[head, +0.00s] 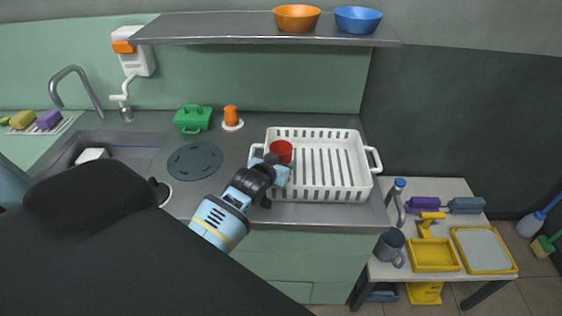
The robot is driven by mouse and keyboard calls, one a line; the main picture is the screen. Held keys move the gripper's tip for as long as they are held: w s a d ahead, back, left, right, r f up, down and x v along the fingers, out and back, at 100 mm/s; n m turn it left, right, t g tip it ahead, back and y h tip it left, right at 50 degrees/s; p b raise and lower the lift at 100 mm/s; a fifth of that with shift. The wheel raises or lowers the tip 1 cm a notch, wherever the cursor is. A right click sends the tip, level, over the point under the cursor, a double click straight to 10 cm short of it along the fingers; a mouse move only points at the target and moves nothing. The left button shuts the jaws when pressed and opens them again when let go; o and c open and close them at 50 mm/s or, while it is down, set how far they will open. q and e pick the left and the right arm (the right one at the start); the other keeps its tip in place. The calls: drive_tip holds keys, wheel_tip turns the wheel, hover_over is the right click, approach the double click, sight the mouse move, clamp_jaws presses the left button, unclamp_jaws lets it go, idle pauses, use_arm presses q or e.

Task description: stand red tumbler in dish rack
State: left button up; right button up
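The red tumbler (281,150) shows at the left part of the white dish rack (345,192). I see its rim and upper side; I cannot tell whether its base rests on the rack floor. My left gripper (272,163) reaches in over the rack's front left side, with its dark tip right against the tumbler in the picture. The fingers are partly hidden, so I cannot tell whether they are closed on it. A light blue piece (282,176) shows beside the gripper; I cannot tell whether it belongs to the gripper. My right gripper is not in view.
The sink (125,145) is at left. A shelf (230,28) with two bowls hangs above. A side table (455,190) at right holds yellow trays and a grey mug (389,245).

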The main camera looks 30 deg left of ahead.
use_arm(q)
drive_tip(key=shift+f, duration=0.4)
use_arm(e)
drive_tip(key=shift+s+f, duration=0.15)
use_arm(q)
drive_tip(key=shift+f, duration=0.2)
drive_tip(key=o, duration=0.9)
drive_tip(key=shift+s+f, duration=0.1)
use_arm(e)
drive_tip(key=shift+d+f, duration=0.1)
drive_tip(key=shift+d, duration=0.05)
use_arm(q)
drive_tip(key=shift+s+d+r, duration=0.1)
drive_tip(key=shift+s+r, duration=0.95)
drive_tip(key=shift+r, duration=0.05)
drive_tip(key=p+v, duration=0.1)
drive_tip(key=v, duration=0.8)
drive_tip(key=shift+s+r, duration=0.2)
drive_tip(key=shift+s, duration=0.05)
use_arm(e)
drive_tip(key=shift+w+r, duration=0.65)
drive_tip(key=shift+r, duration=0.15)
